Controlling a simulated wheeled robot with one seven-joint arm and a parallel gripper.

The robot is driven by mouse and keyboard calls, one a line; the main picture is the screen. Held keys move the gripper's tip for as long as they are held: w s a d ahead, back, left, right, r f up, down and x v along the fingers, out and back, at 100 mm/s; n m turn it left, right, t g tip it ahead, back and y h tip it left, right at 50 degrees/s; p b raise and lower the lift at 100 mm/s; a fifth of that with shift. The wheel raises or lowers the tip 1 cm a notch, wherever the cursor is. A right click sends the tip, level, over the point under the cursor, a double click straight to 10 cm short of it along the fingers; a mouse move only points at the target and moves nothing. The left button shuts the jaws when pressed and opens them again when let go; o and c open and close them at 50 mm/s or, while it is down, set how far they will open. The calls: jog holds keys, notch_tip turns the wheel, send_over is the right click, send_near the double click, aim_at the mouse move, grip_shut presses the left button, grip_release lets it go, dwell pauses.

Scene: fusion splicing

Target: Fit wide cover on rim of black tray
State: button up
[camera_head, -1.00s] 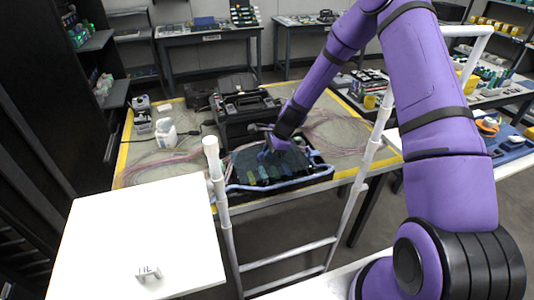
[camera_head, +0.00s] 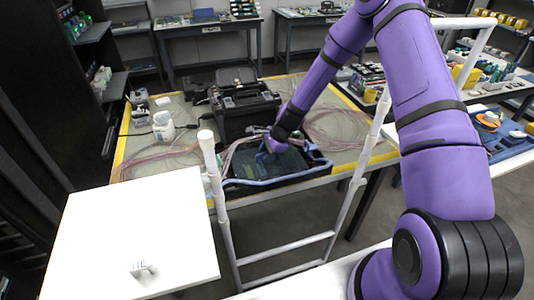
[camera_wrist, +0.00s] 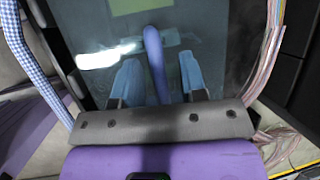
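The wide cover is a dark grey-green flat panel (camera_head: 277,165), lying over the inside of the black tray (camera_head: 275,188) on the near edge of the mat-covered table. In the wrist view the cover (camera_wrist: 215,65) fills the middle, with a pale glare streak and a yellow-green patch. My gripper (camera_wrist: 159,68) is over the cover, its two blue fingers apart and pointing at it. A blue tube-like piece stands between the fingers with gaps at both sides. In the head view my gripper (camera_head: 272,147) hides part of the cover. Whether the cover sits fully on the rim cannot be told.
A blue tube (camera_head: 265,182) runs along the tray's front. Bundled fibres (camera_wrist: 268,60) run close to the tray's right side in the wrist view. A black case (camera_head: 245,105) stands behind the tray. A white ladder-like frame (camera_head: 225,225) stands in front, beside a white table (camera_head: 130,225).

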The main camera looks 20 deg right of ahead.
jog(key=shift+r, duration=0.1)
jog(key=v, duration=1.2)
jog(key=s+r+n+h, duration=0.1)
jog(key=s+r+n, duration=0.2)
jog(key=s+r, duration=0.35)
jog(key=s+r+n+t+h, duration=0.1)
jog(key=s+r+n, duration=0.25)
jog(key=r, duration=0.65)
jog(key=s+r+n+h, duration=0.1)
jog(key=s+r+n, duration=0.3)
jog(key=r, duration=0.5)
jog(key=s+d+r+n+t, duration=0.1)
jog(key=s+r+n, duration=0.2)
jog(key=s, duration=0.7)
jog(key=s+d+r+n+t+h, duration=0.1)
jog(key=s+r+n, duration=0.3)
jog(key=s, duration=0.7)
jog(key=shift+s+r+h, duration=0.2)
jog(key=shift+r+h, duration=0.1)
jog(key=shift+r, duration=0.55)
jog(key=shift+d, duration=0.1)
